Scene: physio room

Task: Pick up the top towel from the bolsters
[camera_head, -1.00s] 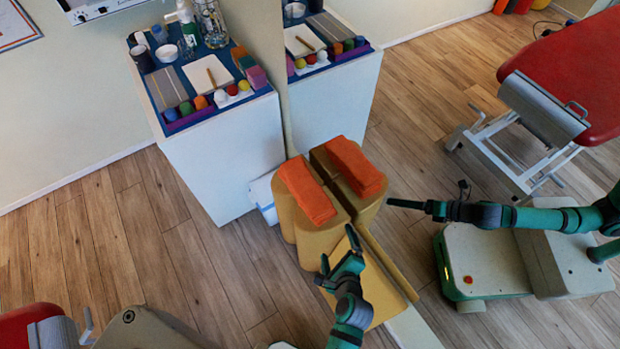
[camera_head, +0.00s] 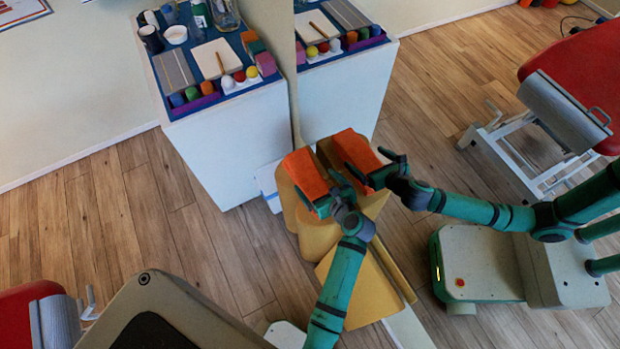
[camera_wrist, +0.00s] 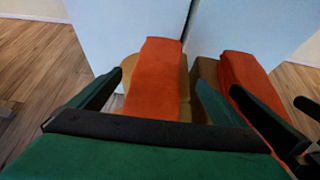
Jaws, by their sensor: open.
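A folded orange towel (camera_head: 302,172) lies on top of the tan bolsters (camera_head: 287,203), against the mirror. It shows as a thick block; I cannot tell separate layers. My gripper (camera_head: 330,195) is open at the towel's near end. In the wrist view, the towel (camera_wrist: 155,80) lies between the spread fingers of my gripper (camera_wrist: 155,100), one finger on each side. The fingers look empty, and I cannot tell whether they touch the towel. The towel's near end is hidden behind my gripper in the wrist view.
A mirror fills the right side and reflects the towel, bolsters, my arm and a red treatment table (camera_head: 590,75). A white cabinet (camera_head: 225,140) with balls and jars on top stands behind left. Wooden floor at left is clear.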

